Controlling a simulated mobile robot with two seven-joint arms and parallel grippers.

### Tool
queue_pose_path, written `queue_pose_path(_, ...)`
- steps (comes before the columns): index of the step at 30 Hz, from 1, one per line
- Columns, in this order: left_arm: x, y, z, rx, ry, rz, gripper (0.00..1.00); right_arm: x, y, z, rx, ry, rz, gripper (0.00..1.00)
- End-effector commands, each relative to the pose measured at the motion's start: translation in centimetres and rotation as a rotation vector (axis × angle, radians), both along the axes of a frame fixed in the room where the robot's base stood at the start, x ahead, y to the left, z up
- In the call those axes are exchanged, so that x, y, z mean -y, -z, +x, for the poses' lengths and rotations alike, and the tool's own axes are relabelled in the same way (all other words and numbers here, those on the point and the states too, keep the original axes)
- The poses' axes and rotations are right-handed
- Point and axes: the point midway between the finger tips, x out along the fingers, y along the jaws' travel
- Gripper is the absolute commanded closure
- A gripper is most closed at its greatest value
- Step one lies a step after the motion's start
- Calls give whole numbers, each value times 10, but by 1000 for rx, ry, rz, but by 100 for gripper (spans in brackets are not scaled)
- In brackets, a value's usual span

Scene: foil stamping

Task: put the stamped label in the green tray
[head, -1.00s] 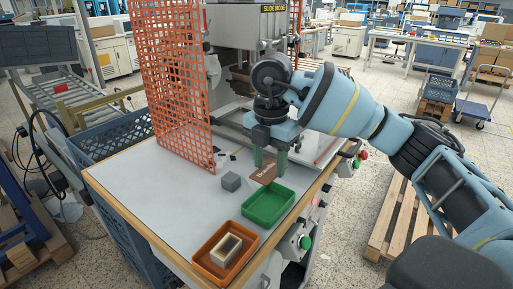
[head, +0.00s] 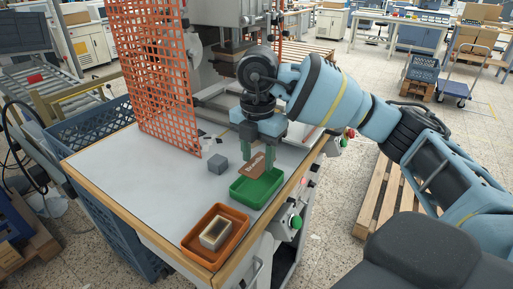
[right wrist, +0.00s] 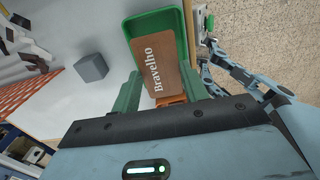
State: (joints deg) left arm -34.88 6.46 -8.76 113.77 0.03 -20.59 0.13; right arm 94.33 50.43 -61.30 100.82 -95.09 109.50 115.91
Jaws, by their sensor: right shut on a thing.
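The stamped label is a brown card (head: 251,164) with white lettering. In the right wrist view the label (right wrist: 158,58) reads "Bravelho". My right gripper (head: 263,171) has green fingers and is shut on the label, holding it tilted. The green tray (head: 256,190) is empty as far as I can see and stands on the grey table. In the head view the label and fingers overlap the tray's back edge. In the right wrist view the label covers part of the tray (right wrist: 179,24). My left gripper is not in view.
A grey cube (head: 218,163) lies left of the gripper. An orange mesh guard (head: 160,85) and the press (head: 218,35) stand behind. The table's left part is clear.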

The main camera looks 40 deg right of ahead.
Motion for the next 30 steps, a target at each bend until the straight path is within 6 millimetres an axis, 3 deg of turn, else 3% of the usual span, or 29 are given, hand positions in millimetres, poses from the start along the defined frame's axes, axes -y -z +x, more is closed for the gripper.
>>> queue_pose_path(11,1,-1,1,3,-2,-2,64,0,4,0,0,-1,0,77)
queue_pose_path(12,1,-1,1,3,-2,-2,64,0,4,0,0,-1,0,51)
queue_pose_path(17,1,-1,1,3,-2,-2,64,0,4,0,0,-1,0,31)
queue_pose_path(26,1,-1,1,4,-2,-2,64,0,2,0,1,-1,0,31)
queue_pose_path(30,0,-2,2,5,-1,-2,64,-1,-11,0,2,-2,1,31)
